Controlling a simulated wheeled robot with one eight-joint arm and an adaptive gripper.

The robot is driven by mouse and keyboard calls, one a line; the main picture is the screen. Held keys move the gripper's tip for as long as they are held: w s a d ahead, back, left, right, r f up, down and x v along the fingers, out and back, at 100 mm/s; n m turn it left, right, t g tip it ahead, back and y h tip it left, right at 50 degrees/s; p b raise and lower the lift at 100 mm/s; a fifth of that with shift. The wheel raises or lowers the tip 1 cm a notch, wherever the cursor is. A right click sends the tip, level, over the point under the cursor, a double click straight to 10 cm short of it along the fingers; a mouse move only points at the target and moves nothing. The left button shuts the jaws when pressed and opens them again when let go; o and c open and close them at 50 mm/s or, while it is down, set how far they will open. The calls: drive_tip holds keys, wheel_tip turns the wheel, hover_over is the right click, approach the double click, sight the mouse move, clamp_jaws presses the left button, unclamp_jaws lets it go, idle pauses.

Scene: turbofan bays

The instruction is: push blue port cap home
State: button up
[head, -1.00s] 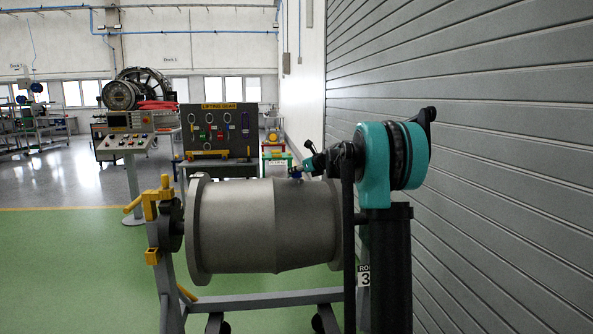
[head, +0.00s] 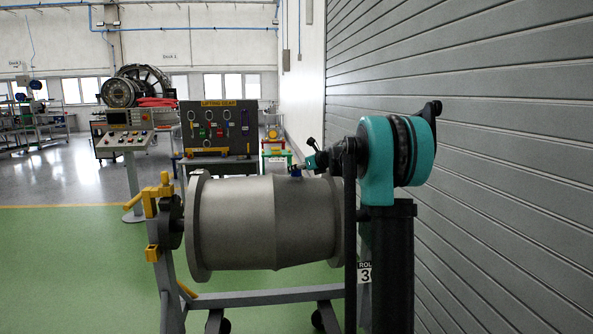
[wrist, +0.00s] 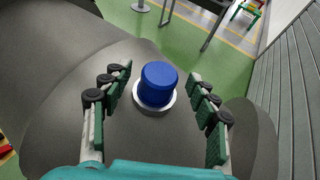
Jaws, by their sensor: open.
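The blue port cap (wrist: 157,84) stands on a pale round port (wrist: 155,104) on the grey engine casing (wrist: 55,110) in the wrist view. In the head view, a small bit of the blue cap (head: 296,172) shows on top of the casing (head: 235,225). My gripper (wrist: 162,92) is open, with one finger on each side of the cap and a gap to both. In the head view my gripper (head: 303,168) is small and dark at the casing's top, partly hidden by my arm. How far the cap sits down on its port cannot be told.
The casing lies on a grey stand (head: 270,298) with a yellow clamp (head: 158,195) at its left end. A ribbed grey shutter (head: 500,150) runs close along the right. Green floor (head: 80,260) is clear at left. A tool board (head: 219,130) stands behind.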

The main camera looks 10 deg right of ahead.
drive_tip(key=v, duration=1)
drive_tip(key=shift+s, duration=0.2)
drive_tip(key=shift+d, duration=0.1)
drive_tip(key=s+a+f+n+g+h, duration=0.1)
drive_tip(key=s+a+f+n+g, duration=0.15)
drive_tip(key=s+f+n, duration=0.7)
drive_tip(key=s+a+f+n+g+h, duration=0.1)
drive_tip(key=s+a+f+n+g, duration=0.15)
drive_tip(key=s+f+n, duration=0.7)
drive_tip(key=s+d+f+n+g+h, duration=0.1)
drive_tip(key=s+f+n+h, duration=0.1)
drive_tip(key=s+f+n, duration=0.3)
drive_tip(key=s+d+f+n+g+h, duration=0.1)
drive_tip(key=s+f+n, duration=0.5)
drive_tip(key=s+f, duration=0.6)
drive_tip(key=s+d+h, duration=0.1)
drive_tip(key=s, duration=0.9)
drive_tip(key=shift+d+f+h, duration=0.3)
drive_tip(key=shift+f, duration=0.1)
